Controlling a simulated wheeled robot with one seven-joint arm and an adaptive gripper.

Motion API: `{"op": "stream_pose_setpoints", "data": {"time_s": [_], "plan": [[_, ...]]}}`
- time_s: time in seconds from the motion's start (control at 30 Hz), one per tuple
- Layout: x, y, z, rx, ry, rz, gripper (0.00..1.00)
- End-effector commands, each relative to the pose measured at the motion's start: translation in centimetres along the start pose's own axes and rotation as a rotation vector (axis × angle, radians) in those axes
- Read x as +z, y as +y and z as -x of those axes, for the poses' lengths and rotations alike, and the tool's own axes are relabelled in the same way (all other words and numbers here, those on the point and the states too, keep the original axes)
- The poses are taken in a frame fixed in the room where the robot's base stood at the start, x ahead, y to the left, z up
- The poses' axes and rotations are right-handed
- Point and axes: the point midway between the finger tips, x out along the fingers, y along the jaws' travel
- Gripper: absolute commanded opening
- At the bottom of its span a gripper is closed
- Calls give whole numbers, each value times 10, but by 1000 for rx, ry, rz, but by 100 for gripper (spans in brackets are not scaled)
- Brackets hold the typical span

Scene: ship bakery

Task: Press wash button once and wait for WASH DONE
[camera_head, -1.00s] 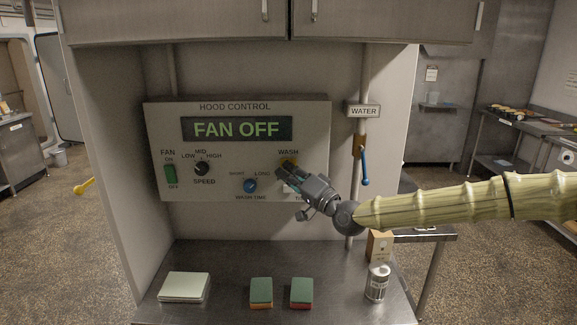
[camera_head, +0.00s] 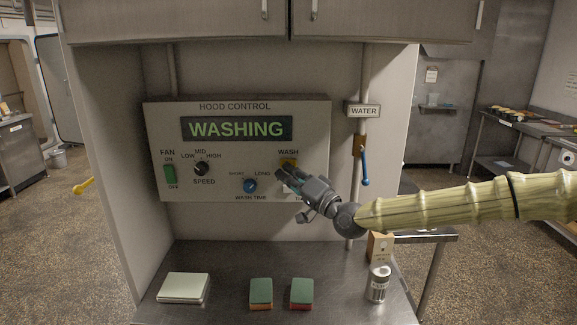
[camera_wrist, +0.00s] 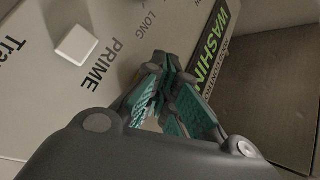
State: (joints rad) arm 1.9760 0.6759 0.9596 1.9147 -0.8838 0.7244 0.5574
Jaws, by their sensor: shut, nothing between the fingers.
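The hood control panel (camera_head: 220,180) is on the back wall, and its display (camera_head: 237,129) reads WASHING in green. The yellow wash button (camera_head: 289,163) shows at the panel's right, under the WASH label. My gripper (camera_head: 284,174) is just below and in front of the button, its fingertips close to the panel. I cannot tell whether they touch it. In the wrist view my teal-padded fingers (camera_wrist: 172,95) are shut with nothing between them, and part of the display (camera_wrist: 215,50) shows beside them. The button is not visible there.
The panel also has a green fan switch (camera_head: 169,175), a black speed knob (camera_head: 202,168) and a blue wash time knob (camera_head: 250,185). A blue-handled water valve (camera_head: 364,168) is to the right. Sponges (camera_head: 261,291) and a can (camera_head: 378,283) stand on the counter below.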

Motion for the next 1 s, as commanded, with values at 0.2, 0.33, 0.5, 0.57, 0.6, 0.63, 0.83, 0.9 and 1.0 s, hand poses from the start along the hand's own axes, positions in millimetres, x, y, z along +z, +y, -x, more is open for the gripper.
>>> {"op": "stream_pose_setpoints", "data": {"time_s": [0.2, 0.33, 0.5, 0.57, 0.6, 0.63, 0.83, 0.9, 1.0], "plan": [[2, -2, 3, 0, 1, 0, 0], [2, -2, 3, 0, 0, 0, 0], [4, -4, 6, 0, 0, -1, 0], [6, -6, 8, 0, 0, -2, 0], [7, -7, 10, 0, 0, -2, 0], [8, -8, 12, 0, 0, -2, 0], [16, -17, 23, -1, 0, -2, 0], [19, -19, 26, -1, 0, -2, 0], [23, -23, 31, 0, -1, -1, 0]]}}
